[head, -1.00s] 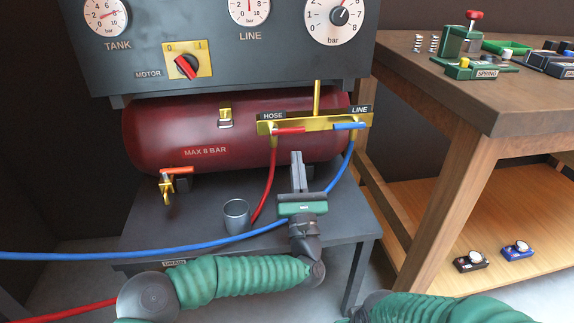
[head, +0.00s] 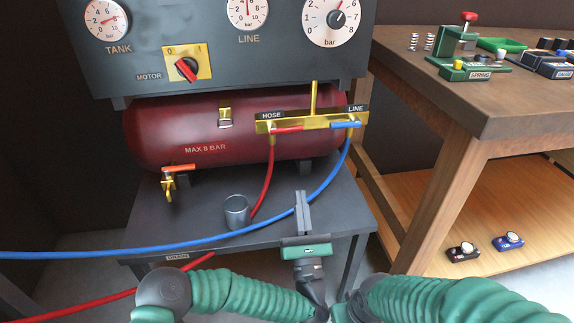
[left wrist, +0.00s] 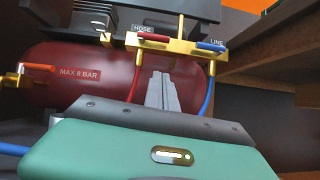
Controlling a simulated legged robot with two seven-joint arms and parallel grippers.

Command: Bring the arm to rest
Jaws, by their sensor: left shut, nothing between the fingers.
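My left gripper (head: 301,207) is shut and empty, its fingers pointing up and away in front of the grey stand. In the left wrist view its closed fingers (left wrist: 162,92) show below the brass manifold, in front of the red tank. My left green sleeved arm (head: 245,290) lies low across the bottom of the head view. Another green sleeved arm part (head: 430,298) of mine shows at the bottom right. My right gripper is not seen.
A blue hose (head: 90,254) and red hose (head: 270,175) run from the brass manifold (head: 315,124). The wooden bench (head: 455,110) stands at right.

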